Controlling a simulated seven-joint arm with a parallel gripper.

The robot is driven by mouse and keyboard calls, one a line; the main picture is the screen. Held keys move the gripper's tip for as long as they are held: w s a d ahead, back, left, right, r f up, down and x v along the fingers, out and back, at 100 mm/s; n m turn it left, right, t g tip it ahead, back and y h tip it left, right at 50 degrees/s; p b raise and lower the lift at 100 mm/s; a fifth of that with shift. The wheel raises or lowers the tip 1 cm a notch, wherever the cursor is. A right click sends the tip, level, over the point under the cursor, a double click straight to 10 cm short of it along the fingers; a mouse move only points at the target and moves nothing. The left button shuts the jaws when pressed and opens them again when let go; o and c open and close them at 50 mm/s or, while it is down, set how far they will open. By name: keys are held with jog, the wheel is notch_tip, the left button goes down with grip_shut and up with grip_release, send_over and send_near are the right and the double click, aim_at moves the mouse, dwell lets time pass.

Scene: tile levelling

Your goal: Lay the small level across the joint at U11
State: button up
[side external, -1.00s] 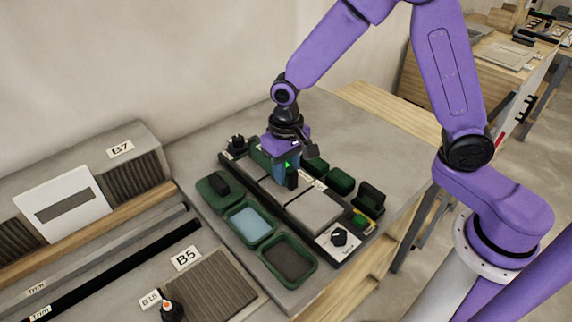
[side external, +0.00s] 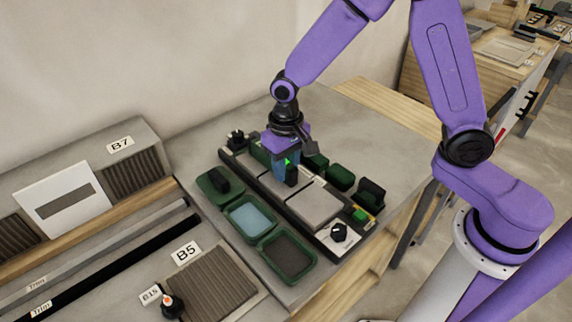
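My gripper (side external: 285,178) is over the dark tile fixture, pointing down close to the grey tiles (side external: 316,205). A bluish part and a black part show at its end, with a small bright green patch above them. I cannot tell whether these are fingers or a held object, or whether it touches the tiles. A dark joint line (side external: 290,198) runs between the tiles beside the gripper. No U11 label can be read. I cannot make out the small level for certain; the gripper hides part of the fixture.
Green trays stand left of the fixture, one with a light blue pad (side external: 250,220) and one with a dark fill (side external: 288,257). Dark green blocks (side external: 340,177) stand to its right. A black knob (side external: 339,232) is at its near end. The bench behind is clear.

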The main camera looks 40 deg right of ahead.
jog(key=o, duration=0.4)
jog(key=shift+r, duration=0.15)
notch_tip(320, 180, up, 17)
jog(key=s+d+f+n, duration=0.2)
jog(key=s+d+n, duration=0.1)
jog(key=s, duration=0.5)
jog(key=s+d+f+n, duration=0.2)
jog(key=s+d+n, duration=0.2)
jog(key=s, duration=0.4)
jog(key=s+d+f+n, duration=0.3)
jog(key=s+n, duration=0.2)
jog(key=s, duration=0.3)
jog(key=shift+s+d+n, duration=0.3)
jog(key=shift+d, duration=0.05)
jog(key=shift+r, duration=0.1)
dwell(0.5)
